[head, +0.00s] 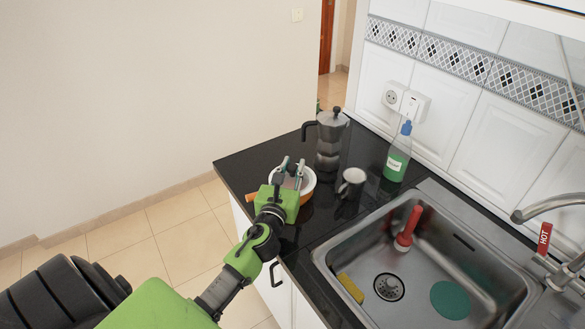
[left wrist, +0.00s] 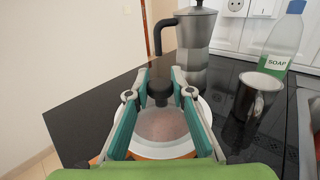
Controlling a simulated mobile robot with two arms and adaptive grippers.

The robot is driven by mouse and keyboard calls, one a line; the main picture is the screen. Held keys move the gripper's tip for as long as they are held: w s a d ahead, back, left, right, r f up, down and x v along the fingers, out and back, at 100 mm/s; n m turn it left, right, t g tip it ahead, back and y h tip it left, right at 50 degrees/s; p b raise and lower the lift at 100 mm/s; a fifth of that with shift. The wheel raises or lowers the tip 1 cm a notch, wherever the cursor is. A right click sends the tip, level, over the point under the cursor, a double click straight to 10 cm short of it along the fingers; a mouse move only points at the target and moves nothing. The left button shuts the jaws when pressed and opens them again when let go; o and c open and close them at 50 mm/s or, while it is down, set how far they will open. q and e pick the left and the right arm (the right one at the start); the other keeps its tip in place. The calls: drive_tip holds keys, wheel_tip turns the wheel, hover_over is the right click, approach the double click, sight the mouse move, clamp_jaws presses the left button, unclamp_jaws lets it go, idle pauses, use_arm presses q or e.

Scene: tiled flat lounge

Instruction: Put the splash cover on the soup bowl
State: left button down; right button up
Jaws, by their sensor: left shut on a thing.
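In the left wrist view the gripper (left wrist: 160,88) is shut on the dark knob of the splash cover (left wrist: 160,98), knob upward. Below the knob is a round, pinkish-grey surface inside a white rim; I cannot tell whether it is cover or soup. The bowl's orange side (left wrist: 150,153) shows under it. Whether the cover touches the bowl is hidden. My right gripper is not in view.
A metal moka pot (head: 330,140) stands close behind the bowl. The counter's left end is clear.

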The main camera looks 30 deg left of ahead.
use_arm(q)
drive_tip(key=c, duration=1.8)
unclamp_jaws()
drive_tip(key=shift+s, duration=0.1)
drive_tip(key=b+v, duration=0.2)
drive_tip(key=v, duration=0.9)
drive_tip(key=shift+s+d, duration=0.1)
drive_tip(key=shift+s, duration=0.3)
